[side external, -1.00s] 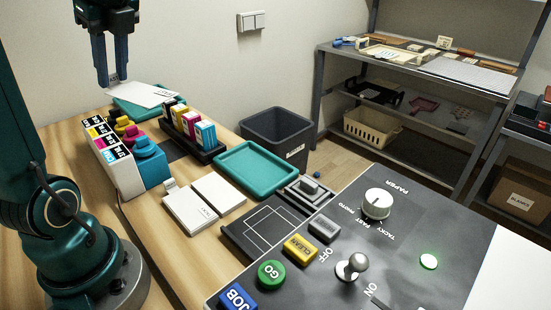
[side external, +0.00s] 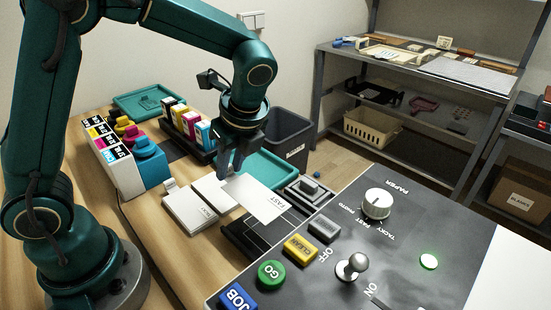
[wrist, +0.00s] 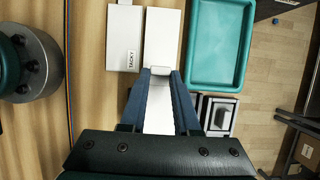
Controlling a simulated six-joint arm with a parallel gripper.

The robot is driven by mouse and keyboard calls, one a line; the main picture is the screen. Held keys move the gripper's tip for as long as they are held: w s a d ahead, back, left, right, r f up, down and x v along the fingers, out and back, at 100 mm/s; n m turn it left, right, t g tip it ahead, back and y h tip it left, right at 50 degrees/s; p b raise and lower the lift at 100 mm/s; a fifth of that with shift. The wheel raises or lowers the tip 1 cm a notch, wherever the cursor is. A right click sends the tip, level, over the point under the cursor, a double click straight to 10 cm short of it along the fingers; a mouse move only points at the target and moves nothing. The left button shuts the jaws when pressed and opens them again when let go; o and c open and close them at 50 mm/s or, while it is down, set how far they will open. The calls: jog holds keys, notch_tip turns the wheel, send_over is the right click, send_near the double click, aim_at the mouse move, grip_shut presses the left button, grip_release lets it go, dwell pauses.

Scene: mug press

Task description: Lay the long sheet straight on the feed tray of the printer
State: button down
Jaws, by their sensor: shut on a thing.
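The long white sheet (side external: 258,199), with the word FAST near its far end, is held by one end in my gripper (side external: 228,172). In the wrist view, my gripper (wrist: 161,73) is shut on it, and the sheet (wrist: 159,118) shows between the fingers. The sheet reaches over the printer's black feed tray (side external: 240,236) and hides much of its white outline. The sheet's far edge looks slanted to the outline. Whether it touches the tray I cannot tell.
White stacks lie left of the feed tray, one labelled TACKY (wrist: 124,40) in the wrist view. A teal tray (side external: 275,166) sits behind my gripper. The ink rack (side external: 190,130) is to the left. The printer panel (side external: 400,225) with buttons and knob is at right.

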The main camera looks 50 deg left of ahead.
aim_at(258, 187)
jog(key=d+f, duration=0.1)
jog(key=w+d+f, duration=0.1)
jog(key=d, duration=0.1)
jog(key=d+f, duration=0.1)
jog(key=d, duration=0.1)
jog(key=shift+w+f, duration=0.25)
jog(key=shift+w, duration=0.15)
jog(key=shift+f, duration=1.9)
jog(key=shift+f, duration=0.1)
jog(key=c, duration=0.6)
grip_release()
jog(key=shift+c, duration=0.2)
